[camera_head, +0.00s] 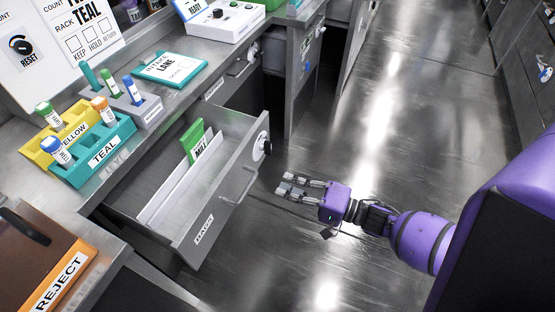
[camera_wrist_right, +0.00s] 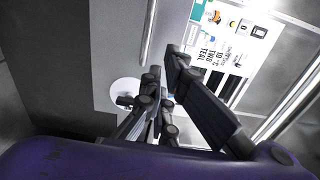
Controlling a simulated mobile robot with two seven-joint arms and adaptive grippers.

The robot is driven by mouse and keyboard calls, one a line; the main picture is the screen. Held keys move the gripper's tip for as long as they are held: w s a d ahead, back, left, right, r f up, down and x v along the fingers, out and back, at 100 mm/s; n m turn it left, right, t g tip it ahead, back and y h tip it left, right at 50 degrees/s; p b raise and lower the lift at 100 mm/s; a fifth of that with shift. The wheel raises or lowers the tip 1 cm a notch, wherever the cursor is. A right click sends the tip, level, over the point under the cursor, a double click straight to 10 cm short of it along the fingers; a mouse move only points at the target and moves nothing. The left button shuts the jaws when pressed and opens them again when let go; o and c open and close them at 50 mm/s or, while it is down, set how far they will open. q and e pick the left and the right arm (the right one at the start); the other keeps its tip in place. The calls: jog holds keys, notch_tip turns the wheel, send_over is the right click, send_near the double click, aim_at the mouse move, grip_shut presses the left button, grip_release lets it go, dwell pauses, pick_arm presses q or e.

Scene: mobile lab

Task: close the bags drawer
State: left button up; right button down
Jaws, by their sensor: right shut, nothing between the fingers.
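The bags drawer (camera_head: 190,254), with a BAGS label on its front, stands pulled out from under the counter in the head view. Its bar handle (camera_head: 238,190) and a round white dial with a dark knob (camera_head: 262,145) are on the front. My right gripper (camera_head: 283,184) is shut and empty, just right of the drawer front, pointing toward it, with a gap visible. In the right wrist view my fingers (camera_wrist_right: 163,88) are before a grey panel with a bar and a white disc. My left gripper is not in view.
Inside the drawer stands a green MILL packet (camera_head: 194,141) beside white dividers. The counter above holds yellow and teal racks (camera_head: 106,150), a grey rack and a teal LANE board (camera_head: 170,68). An orange REJECT bin (camera_head: 62,275) is at lower left. The floor (camera_head: 390,120) is clear.

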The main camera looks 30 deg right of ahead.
aim_at(238, 168)
jog(key=x, duration=1.1)
jog(key=shift+w+a, duration=0.1)
jog(key=shift+w, duration=0.05)
jog(key=shift+w+a, duration=0.25)
jog(key=shift+w, duration=0.1)
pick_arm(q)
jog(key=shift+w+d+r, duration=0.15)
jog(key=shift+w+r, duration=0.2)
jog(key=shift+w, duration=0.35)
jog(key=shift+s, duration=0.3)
